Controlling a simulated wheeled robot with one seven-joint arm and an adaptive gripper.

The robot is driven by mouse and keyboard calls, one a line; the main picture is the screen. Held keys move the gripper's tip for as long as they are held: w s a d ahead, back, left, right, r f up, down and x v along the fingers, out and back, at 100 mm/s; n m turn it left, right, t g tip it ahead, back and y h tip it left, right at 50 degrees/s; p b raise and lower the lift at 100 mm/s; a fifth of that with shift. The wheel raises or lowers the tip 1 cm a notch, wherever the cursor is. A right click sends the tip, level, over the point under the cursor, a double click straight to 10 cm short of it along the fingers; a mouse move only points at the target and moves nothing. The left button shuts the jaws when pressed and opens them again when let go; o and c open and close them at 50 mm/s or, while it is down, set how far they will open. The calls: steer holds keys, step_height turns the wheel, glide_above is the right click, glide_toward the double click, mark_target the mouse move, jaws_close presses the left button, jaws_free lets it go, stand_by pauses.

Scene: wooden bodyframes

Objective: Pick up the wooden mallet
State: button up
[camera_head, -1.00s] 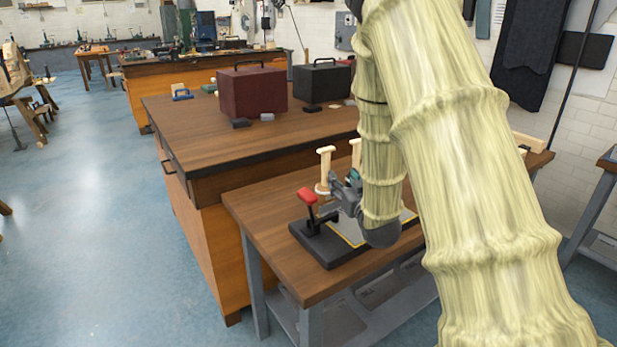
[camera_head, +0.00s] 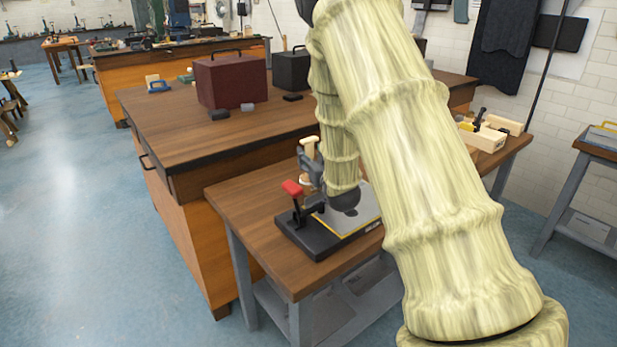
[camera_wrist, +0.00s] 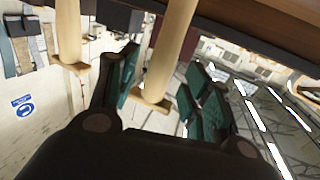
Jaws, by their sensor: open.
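A pale wooden piece (camera_head: 309,154), upright with a short crossbar on top, stands on the near bench behind my gripper; it may be the mallet. My gripper (camera_head: 313,172) is beside it, partly hidden by my forearm. In the wrist view my gripper (camera_wrist: 160,78) is open, with teal-padded fingers on either side of a pale wooden shaft (camera_wrist: 172,48) ending in a wider piece. No clear grip on the shaft shows. A second, similar wooden shaft (camera_wrist: 68,35) is outside the fingers at the left of the wrist view.
A black base with a red-handled clamp (camera_head: 293,188) sits close in front of my gripper. A wooden plane (camera_head: 482,132) lies at the bench's right. A larger bench (camera_head: 190,135) behind holds a maroon case (camera_head: 231,80) and a black case (camera_head: 291,70). Open blue floor is left.

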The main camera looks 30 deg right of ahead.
steer(key=shift+x, duration=1.2)
steer(key=shift+d, duration=0.15)
jaws_close()
steer(key=shift+r, duration=0.1)
